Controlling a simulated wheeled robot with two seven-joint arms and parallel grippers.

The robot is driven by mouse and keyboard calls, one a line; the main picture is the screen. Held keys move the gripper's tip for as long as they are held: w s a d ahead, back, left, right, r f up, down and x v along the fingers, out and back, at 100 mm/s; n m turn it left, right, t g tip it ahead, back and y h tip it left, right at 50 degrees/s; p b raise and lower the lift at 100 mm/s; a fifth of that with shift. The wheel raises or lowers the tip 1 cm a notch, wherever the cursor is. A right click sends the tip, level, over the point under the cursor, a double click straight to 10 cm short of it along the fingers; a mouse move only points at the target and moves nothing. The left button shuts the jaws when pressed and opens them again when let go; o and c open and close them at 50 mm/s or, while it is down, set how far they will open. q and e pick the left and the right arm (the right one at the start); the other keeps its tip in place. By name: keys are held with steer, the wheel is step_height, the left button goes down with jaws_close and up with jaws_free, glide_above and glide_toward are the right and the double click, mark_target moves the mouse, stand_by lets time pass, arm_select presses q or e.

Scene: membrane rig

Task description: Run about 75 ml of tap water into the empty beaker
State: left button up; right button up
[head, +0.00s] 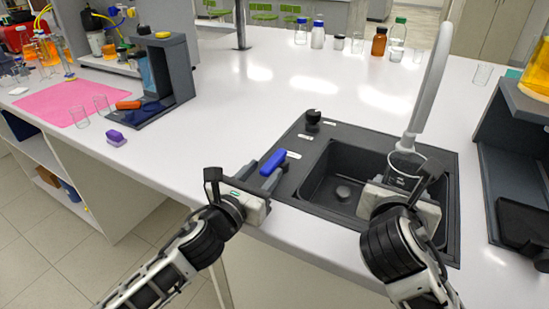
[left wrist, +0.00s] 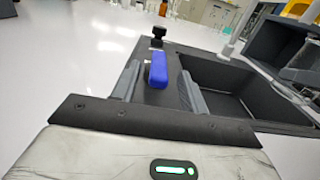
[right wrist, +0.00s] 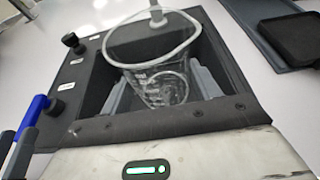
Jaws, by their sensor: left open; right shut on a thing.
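The clear glass beaker (head: 404,168) is over the sink basin, below the mouth of the tall grey tap spout (head: 432,85). My right gripper (head: 402,188) is shut on it. In the right wrist view the beaker (right wrist: 160,85) stands between the fingers with white markings; I see no clear water line in it. The blue tap lever (head: 273,162) is on the dark deck left of the basin. My left gripper (head: 259,176) is open, with its fingers on either side of the lever; in the left wrist view the lever (left wrist: 158,70) lies between them, contact unclear.
The dark sink (head: 340,150) has a black knob (head: 313,119) at its back left corner. A grey shelf unit (head: 515,150) stands close on the right. Bottles (head: 379,42) line the back.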

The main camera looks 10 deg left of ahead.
mark_target(275, 158)
arm_select(q)
steer(key=x, duration=0.6)
jaws_close()
